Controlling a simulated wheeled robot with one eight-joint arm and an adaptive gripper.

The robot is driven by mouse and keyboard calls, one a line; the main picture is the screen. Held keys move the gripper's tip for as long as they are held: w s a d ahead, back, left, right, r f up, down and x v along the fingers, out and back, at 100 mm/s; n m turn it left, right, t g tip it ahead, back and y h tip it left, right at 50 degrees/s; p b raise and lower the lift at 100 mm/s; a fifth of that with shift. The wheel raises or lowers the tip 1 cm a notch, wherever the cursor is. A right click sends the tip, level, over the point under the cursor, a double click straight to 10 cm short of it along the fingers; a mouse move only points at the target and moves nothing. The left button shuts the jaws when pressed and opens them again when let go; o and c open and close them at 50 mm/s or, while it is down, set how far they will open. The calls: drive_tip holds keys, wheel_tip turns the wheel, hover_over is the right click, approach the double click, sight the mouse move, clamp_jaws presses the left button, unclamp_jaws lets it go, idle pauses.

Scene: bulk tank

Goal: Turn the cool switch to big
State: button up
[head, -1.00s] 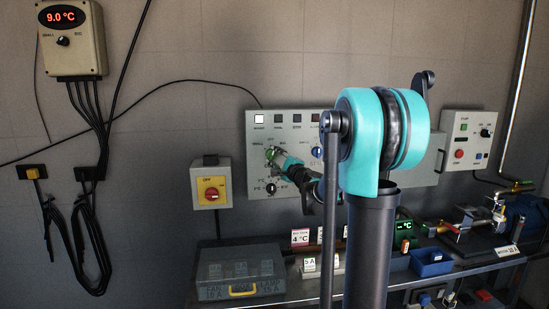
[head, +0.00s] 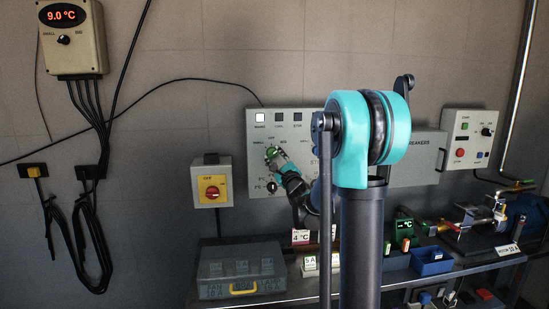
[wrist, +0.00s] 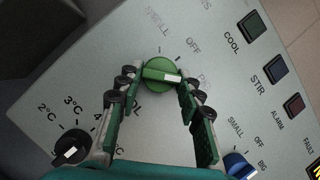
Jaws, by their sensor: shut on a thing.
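The cool switch is a green round knob (wrist: 158,75) with a raised bar on the grey control panel (wrist: 90,65). The white mark on its bar points right in the wrist view, towards a label partly hidden by the right finger, away from SMALL and OFF. My gripper (wrist: 155,80) has its fingertips on both sides of the knob and is shut on it. In the head view, the green knob (head: 271,152) sits at the panel's left, with my gripper (head: 276,158) at it.
A black temperature dial (wrist: 70,148) is close to the left finger. A blue stir knob (wrist: 238,165) is at lower right. COOL, STR and ALARM lamps (wrist: 272,67) line the panel's right. A yellow box with a red switch (head: 211,188) hangs left of the panel.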

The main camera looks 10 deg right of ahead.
idle(0.3)
drive_tip(key=o, duration=1.2)
drive_tip(key=shift+c, duration=0.2)
drive_tip(key=v, duration=1.2)
drive_tip(key=shift+a, duration=0.1)
